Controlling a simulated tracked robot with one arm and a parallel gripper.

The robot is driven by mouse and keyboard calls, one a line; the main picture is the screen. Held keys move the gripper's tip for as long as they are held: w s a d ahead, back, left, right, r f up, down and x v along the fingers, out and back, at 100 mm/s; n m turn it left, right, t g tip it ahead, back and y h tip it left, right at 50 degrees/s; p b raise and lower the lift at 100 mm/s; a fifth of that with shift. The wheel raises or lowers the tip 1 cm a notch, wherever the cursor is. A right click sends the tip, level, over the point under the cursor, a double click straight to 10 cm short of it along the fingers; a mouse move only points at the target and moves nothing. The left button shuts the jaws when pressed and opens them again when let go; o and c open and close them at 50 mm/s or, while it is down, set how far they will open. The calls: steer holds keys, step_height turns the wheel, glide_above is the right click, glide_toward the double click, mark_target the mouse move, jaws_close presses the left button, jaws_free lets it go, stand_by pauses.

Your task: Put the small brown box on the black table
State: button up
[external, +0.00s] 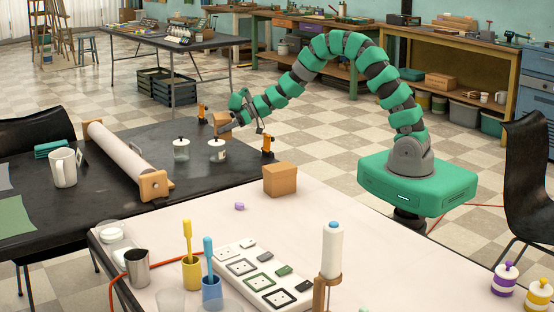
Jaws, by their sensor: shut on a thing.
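The small brown box (221,120) is at the end of my arm, over the far right part of the black table (115,130). My gripper (231,120) is shut on it, and the fingers partly hide its right side. I cannot tell whether the box touches the tabletop or hangs just above it. A larger brown box (280,181) with a lid sits on the white table (330,210) in front.
Two glass jars (181,149) and (217,151) stand close below my gripper. A paper roll (123,158) and a white mug (63,167) stand left. Some black tabletop between roll and jars is clear.

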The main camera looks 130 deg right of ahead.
mark_target(223, 134)
steer(key=shift+f+b, duration=0.65)
steer(key=shift+f, duration=1.3)
steer(key=shift+f, duration=0.15)
steer(key=o, duration=1)
steer(key=shift+c, duration=0.2)
steer(key=p+v, duration=0.3)
steer(key=v, duration=0.9)
